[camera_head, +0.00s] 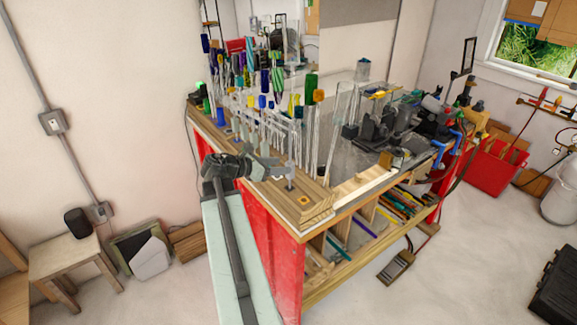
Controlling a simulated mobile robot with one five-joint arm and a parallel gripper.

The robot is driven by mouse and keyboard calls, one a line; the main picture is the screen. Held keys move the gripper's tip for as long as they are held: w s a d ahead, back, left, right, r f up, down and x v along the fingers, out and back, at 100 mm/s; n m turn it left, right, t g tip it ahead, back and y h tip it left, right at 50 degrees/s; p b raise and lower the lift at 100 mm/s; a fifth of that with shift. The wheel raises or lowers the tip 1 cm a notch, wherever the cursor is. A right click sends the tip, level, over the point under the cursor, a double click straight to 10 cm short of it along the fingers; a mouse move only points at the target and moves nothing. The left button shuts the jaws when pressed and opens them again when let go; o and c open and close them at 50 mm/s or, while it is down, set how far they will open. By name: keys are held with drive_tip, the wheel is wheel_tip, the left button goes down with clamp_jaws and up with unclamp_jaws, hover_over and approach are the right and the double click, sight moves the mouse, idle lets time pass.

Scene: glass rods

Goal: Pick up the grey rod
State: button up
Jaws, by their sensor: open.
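My gripper (276,163) is at the end of my dark grey arm, over the front left part of the workbench, close to the upright clear glass pieces. Its jaws are open and I see nothing held between them. Several thin glass rods (402,203) in mixed colours lie in the open wooden compartments under the bench top. I cannot clearly pick out a grey rod among them. The rods deeper in the compartments are hidden in shadow.
The wooden bench top (300,205) has a bare front left corner. Tall glass pieces with coloured tops (265,80) crowd its left side, and dark tools (385,120) stand on the right. A red bin (492,165) stands right. Floor in front is mostly clear.

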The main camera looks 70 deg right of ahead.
sight(286, 165)
drive_tip(key=b+x, duration=0.1)
drive_tip(key=x, duration=0.2)
drive_tip(key=b+x, duration=0.1)
drive_tip(key=x, duration=0.2)
drive_tip(key=shift+w+f, duration=0.25)
drive_tip(key=shift+r, duration=0.15)
clamp_jaws()
